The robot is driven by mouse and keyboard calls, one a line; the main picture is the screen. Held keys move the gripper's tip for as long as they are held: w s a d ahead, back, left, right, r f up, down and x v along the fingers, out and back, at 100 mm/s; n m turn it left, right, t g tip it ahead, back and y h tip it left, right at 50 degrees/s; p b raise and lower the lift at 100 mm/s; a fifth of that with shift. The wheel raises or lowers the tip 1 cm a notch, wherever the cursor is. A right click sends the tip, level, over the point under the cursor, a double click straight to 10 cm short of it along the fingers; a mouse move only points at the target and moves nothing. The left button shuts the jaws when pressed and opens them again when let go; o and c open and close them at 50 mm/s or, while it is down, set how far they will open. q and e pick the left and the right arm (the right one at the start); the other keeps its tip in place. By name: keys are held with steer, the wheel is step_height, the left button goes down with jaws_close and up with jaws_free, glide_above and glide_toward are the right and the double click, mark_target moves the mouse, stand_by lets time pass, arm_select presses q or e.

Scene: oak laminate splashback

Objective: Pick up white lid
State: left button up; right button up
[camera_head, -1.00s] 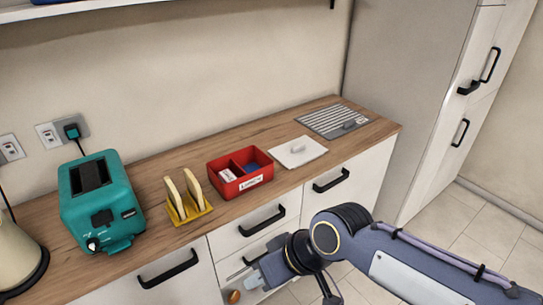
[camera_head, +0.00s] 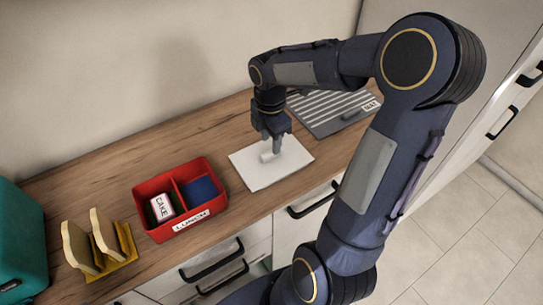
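The white lid (camera_head: 255,175) is a flat square with a small raised handle (camera_head: 267,156) in its middle. It lies on the wooden counter, between the red lunch box and the grey striped mat. My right gripper (camera_head: 272,147) points down over the lid, with its fingers at the handle. From this angle I cannot tell whether the fingers have closed on the handle. The lid looks flat on the counter. My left gripper is not in view.
The red lunch box (camera_head: 190,225), with a cake item (camera_head: 162,206) and a blue item (camera_head: 198,190) in it, stands left of the lid. A yellow rack (camera_head: 122,245) with bread slices and a teal toaster (camera_head: 20,250) are farther left. The striped mat (camera_head: 318,112) lies at right.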

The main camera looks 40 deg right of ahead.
mark_target(271, 156)
step_height(271, 156, down, 4)
steer(key=shift+s+f, duration=0.1)
jaws_close()
